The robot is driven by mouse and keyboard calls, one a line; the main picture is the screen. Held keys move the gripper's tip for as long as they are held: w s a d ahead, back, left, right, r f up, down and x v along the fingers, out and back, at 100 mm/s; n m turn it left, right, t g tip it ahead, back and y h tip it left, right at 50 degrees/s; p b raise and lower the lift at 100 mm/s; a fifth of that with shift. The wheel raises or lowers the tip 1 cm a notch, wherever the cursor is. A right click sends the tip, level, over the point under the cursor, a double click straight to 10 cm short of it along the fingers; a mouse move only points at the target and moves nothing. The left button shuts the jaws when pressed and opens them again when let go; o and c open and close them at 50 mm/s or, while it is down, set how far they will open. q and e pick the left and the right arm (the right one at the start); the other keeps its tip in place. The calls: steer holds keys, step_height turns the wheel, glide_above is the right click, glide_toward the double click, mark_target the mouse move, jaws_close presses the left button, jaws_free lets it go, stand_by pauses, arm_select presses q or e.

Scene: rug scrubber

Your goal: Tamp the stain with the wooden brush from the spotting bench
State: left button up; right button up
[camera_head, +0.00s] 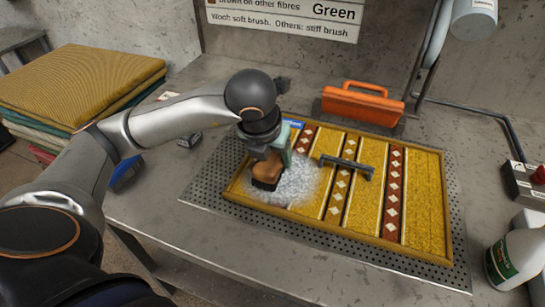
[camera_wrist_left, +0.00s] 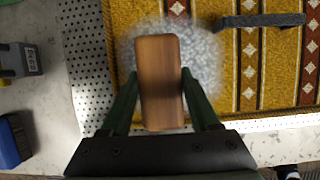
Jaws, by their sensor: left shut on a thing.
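My left gripper (camera_head: 276,158) is shut on the wooden brush (camera_head: 267,168). In the left wrist view the brush's brown wooden back (camera_wrist_left: 159,80) lies between the two dark green fingers. The brush is at the left part of a whitish foamy patch (camera_head: 303,183) on the yellow patterned rug (camera_head: 425,205). Its dark bristles point down; I cannot tell whether they press on the rug. Any stain under the foam is hidden. The patch also shows around the brush in the left wrist view (camera_wrist_left: 205,60). My right gripper is not in view.
A dark bar-shaped handle (camera_head: 346,166) lies across the rug right of the foam. A blue brush (camera_wrist_left: 12,140) and a small grey item (camera_wrist_left: 20,60) lie left. A white bottle (camera_head: 515,258) and switch box (camera_head: 525,183) are right.

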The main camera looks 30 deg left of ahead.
arm_select(q)
steer(key=shift+r+p, duration=1.25)
steer(key=shift+r, duration=1)
